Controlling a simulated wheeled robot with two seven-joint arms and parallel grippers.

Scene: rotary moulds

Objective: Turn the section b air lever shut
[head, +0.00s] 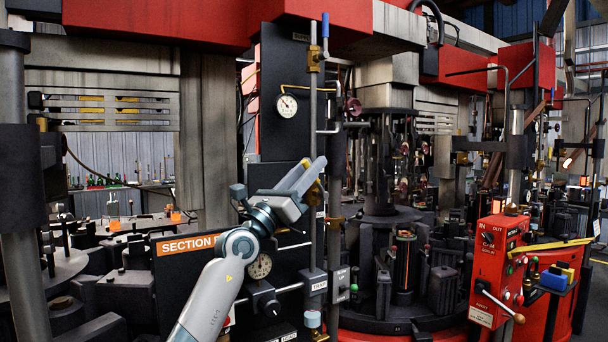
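A lever with a blue grip (325,26) stands upright at the top of the pipework, beside a brass valve body (315,58). I cannot read whether it is the air lever. My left gripper (312,172) is raised in front of the black gauge panel, pointing up and right, well below the blue-gripped lever and apart from it. Its fingers are seen nearly edge-on, so their opening is unclear. My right gripper is out of view.
A pressure gauge (286,105) is on the black panel, left of a vertical pipe (313,120). A second gauge (260,265) is partly behind my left arm. A red control box (497,262) with a lever stands at right. Dark mould machinery (385,215) fills the middle.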

